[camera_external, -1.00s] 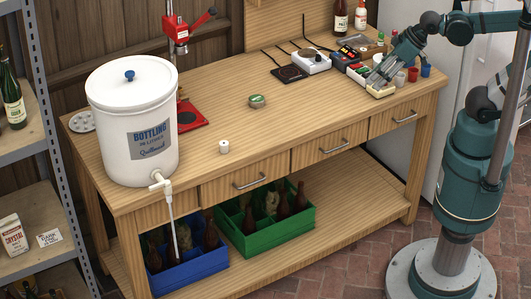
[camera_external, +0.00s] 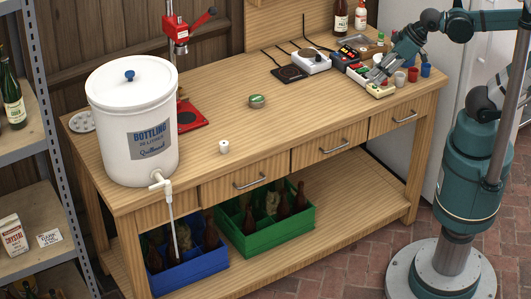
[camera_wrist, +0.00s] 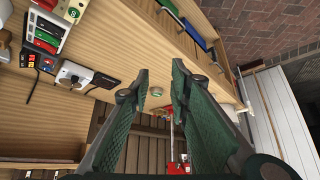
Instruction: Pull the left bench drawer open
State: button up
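The left bench drawer (camera_external: 228,187) is in the bench front, beside the white bucket's tap. My gripper (camera_external: 374,76) is above the right end of the bench top, near small jars and a light-coloured block, far to the right of that drawer. In the wrist view its two green-padded fingers (camera_wrist: 160,70) are spread apart with nothing between them. I cannot make out the left drawer clearly in the wrist view.
The middle drawer (camera_external: 318,152) and right drawer (camera_external: 385,121) look shut. The white bucket (camera_external: 132,125) stands at the bench's left end, its tap and tube hanging in front. A small white cup (camera_external: 224,146) and green tin (camera_external: 257,101) stand on the mostly clear top.

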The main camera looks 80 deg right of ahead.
aim_at(256, 185)
jog(key=w+a+r+n+h+b, duration=0.15)
jog(key=w+a, duration=0.25)
jog(key=w, duration=0.4)
jog(key=w+a+r+n+h, duration=0.3)
jog(key=w+a, duration=0.1)
jog(key=w, duration=0.4)
jog(key=w+a+r+n+h+b, duration=0.15)
jog(key=w+a, duration=0.25)
jog(key=w, duration=0.4)
jog(key=w+a+f+n+t+h, duration=0.1)
jog(key=w+a+n+t+h, duration=0.2)
jog(key=a, duration=1)
jog(key=w+a+f+t+h, duration=0.15)
jog(key=w+a, duration=0.25)
jog(key=a, duration=0.8)
notch_tip(256, 185, down, 33)
jog(key=shift+g, duration=0.35)
jog(key=shift+f+h, duration=0.1)
jog(key=shift+h, duration=0.15)
jog(key=shift+b+x, duration=1.1)
jog(key=shift+x, duration=2.8)
